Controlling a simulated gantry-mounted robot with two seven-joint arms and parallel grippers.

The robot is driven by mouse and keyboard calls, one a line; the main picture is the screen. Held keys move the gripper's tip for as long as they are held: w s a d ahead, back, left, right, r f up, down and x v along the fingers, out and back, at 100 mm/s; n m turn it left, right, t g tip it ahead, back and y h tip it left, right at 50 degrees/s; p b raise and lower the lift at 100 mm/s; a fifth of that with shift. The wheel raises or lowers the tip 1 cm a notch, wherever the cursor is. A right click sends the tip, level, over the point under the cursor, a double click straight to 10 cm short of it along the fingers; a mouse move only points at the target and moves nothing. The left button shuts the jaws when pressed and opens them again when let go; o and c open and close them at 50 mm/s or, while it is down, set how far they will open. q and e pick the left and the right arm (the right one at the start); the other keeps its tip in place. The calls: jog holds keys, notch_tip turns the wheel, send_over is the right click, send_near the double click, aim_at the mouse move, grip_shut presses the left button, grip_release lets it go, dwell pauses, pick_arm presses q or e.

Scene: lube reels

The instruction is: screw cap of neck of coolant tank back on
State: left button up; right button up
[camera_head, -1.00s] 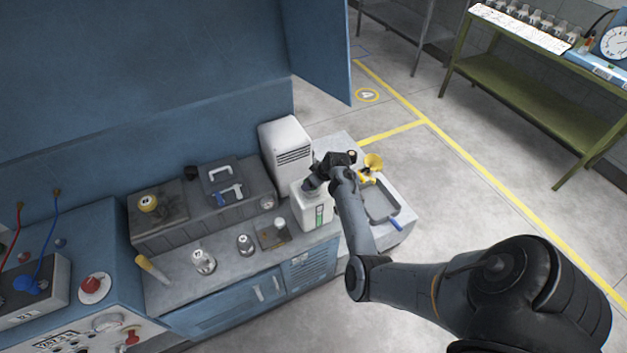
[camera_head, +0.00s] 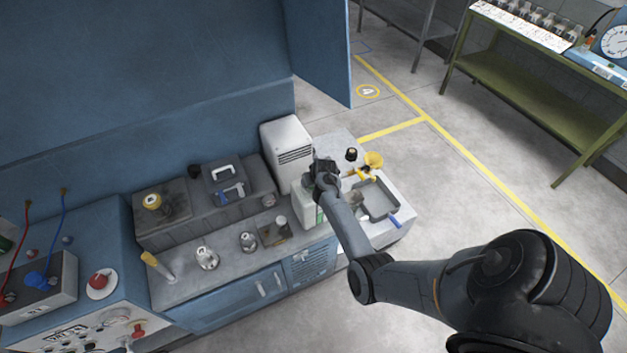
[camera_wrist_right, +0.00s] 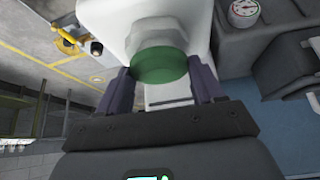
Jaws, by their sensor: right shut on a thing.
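The coolant tank is a white canister with a green label (camera_head: 300,205), standing on the bench and partly hidden behind my right arm in the head view. In the right wrist view its white body (camera_wrist_right: 110,25) fills the top middle. The green cap (camera_wrist_right: 160,65) sits at its pale neck, and I cannot tell how far it is threaded. My right gripper (camera_wrist_right: 162,88) is shut on the cap, with one dark finger at each side of it. In the head view my right gripper (camera_head: 322,178) is over the tank top and hides the cap. My left gripper is not in view.
A white vented unit (camera_head: 287,142) stands right behind the tank. A yellow funnel (camera_head: 373,160), a small black-topped item (camera_head: 351,154) and a grey tray (camera_head: 380,203) are to its right.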

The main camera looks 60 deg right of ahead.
jog(key=shift+r+m+g+h+p, duration=0.2)
jog(key=shift+m+g+h+p, duration=0.15)
jog(key=shift+m, duration=0.35)
jog(key=shift+w+a+m, duration=0.1)
jog(key=shift+w+m, duration=0.05)
jog(key=shift+m, duration=0.45)
jog(key=shift+f+m+g+h, duration=0.2)
jog(key=shift+m+g+h, duration=0.45)
jog(key=shift+m, duration=0.65)
jog(key=shift+w+m+g, duration=0.1)
jog(key=shift+m+g, duration=0.2)
jog(key=shift+m, duration=0.2)
jog(key=shift+w+f+m+g+b, duration=0.15)
jog(key=shift+m+g+b, duration=0.35)
jog(key=shift+m+b, duration=0.5)
jog(key=shift+m+g+b, duration=0.5)
jog(key=shift+m+b, duration=0.05)
jog(key=shift+m, duration=0.35)
